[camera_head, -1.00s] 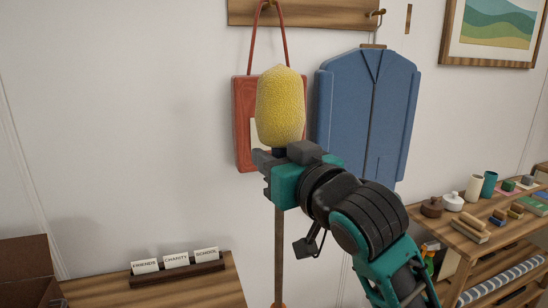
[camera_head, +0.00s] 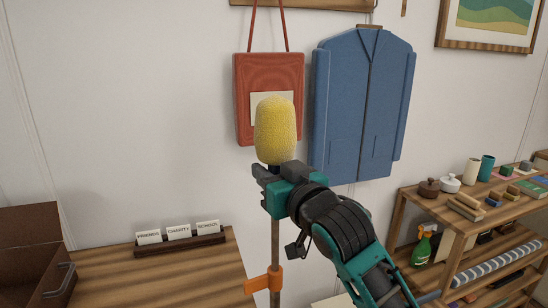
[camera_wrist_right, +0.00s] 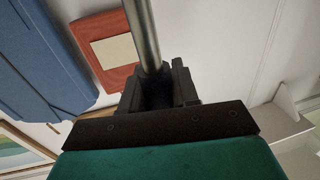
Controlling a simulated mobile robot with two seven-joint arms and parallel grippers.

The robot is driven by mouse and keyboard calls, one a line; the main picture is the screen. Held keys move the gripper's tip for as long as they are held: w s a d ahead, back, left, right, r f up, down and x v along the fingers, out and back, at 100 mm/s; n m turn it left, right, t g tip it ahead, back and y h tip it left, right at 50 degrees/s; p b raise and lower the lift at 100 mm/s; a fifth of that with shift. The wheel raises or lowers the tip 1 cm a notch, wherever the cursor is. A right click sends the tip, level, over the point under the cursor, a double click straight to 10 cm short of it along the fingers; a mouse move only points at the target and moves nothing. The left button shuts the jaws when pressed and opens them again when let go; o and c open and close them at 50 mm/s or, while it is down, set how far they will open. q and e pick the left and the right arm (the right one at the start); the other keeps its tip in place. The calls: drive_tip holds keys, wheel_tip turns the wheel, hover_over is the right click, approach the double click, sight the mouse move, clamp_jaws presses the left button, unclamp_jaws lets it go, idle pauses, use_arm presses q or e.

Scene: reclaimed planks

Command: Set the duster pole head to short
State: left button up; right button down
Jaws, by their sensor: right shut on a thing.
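The duster has a yellow fuzzy head (camera_head: 275,130) at the top of an upright thin pole (camera_head: 275,240). My right gripper (camera_head: 268,175) is shut on the pole just below the yellow head. In the right wrist view a grey metal pole (camera_wrist_right: 143,35) runs between the gripper's dark fingers (camera_wrist_right: 160,88). An orange clamp (camera_head: 264,281) sits around the pole lower down, well below the gripper. The pole's lower end is out of view. My left gripper is not in view.
A red bag (camera_head: 242,90) and a blue jacket (camera_head: 362,110) hang on the wall behind. A wooden table (camera_head: 160,285) holds a card rack (camera_head: 180,245); a brown box (camera_head: 28,225) is at left. A shelf (camera_head: 405,215) with pots and a green spray bottle (camera_head: 422,247) stands right.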

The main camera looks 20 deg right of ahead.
use_arm(q)
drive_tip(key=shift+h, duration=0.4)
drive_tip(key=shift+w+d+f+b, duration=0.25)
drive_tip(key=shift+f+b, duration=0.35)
drive_tip(key=shift+b, duration=0.3)
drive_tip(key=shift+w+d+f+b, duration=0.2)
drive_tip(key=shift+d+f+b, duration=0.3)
drive_tip(key=shift+b, duration=0.4)
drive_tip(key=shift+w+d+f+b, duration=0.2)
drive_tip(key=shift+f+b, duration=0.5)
drive_tip(key=shift+b, duration=0.2)
use_arm(e)
wheel_tip(320, 180, down, 17)
drive_tip(key=shift+w+f, duration=0.1)
drive_tip(key=c, duration=1)
unclamp_jaws()
drive_tip(key=shift+w, duration=0.1)
drive_tip(key=shift+o, duration=0.4)
drive_tip(key=shift+r, duration=0.2)
drive_tip(key=shift+s, duration=0.35)
use_arm(q)
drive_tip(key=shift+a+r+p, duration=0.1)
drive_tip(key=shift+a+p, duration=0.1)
drive_tip(key=shift+p, duration=0.15)
use_arm(e)
drive_tip(key=v, duration=1.2)
